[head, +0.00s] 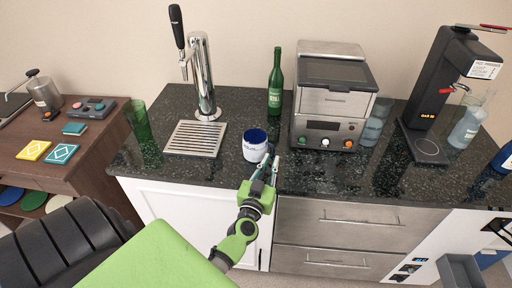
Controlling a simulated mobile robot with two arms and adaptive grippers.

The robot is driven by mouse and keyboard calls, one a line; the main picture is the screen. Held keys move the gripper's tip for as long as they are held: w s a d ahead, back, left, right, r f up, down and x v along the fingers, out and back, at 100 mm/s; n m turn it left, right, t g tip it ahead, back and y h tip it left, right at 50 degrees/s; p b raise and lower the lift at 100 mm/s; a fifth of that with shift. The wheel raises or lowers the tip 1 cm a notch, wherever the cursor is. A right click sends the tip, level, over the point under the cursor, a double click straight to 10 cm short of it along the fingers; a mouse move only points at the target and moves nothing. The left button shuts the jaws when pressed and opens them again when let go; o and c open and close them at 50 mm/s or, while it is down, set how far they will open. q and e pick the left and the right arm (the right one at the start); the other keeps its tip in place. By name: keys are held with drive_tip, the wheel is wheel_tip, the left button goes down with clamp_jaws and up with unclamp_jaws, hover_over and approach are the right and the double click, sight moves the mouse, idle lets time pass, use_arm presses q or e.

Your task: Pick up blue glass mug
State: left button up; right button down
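A small mug (255,147), white outside and deep blue inside, stands upright on the dark speckled counter (240,176) near its front edge. It is the mug closest to my gripper; whether it is glass I cannot tell. My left gripper (267,164) reaches up from the front, with its fingers at the mug's lower right side. The fingers overlap the mug's edge in the picture. I cannot tell whether they touch it or how far they are apart. My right gripper is not in view.
A steel drip tray (196,139) with a tap tower (203,80) is left of the mug. A green bottle (275,84) and a steel machine (333,108) stand behind and right. A green glass (138,119) is at the left end. The counter right of the gripper is clear.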

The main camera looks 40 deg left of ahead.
sight(273, 152)
use_arm(q)
drive_tip(key=x, duration=0.5)
drive_tip(key=shift+w+a, duration=0.15)
drive_tip(key=shift+a, duration=0.1)
drive_tip(key=shift+r, duration=0.1)
clamp_jaws()
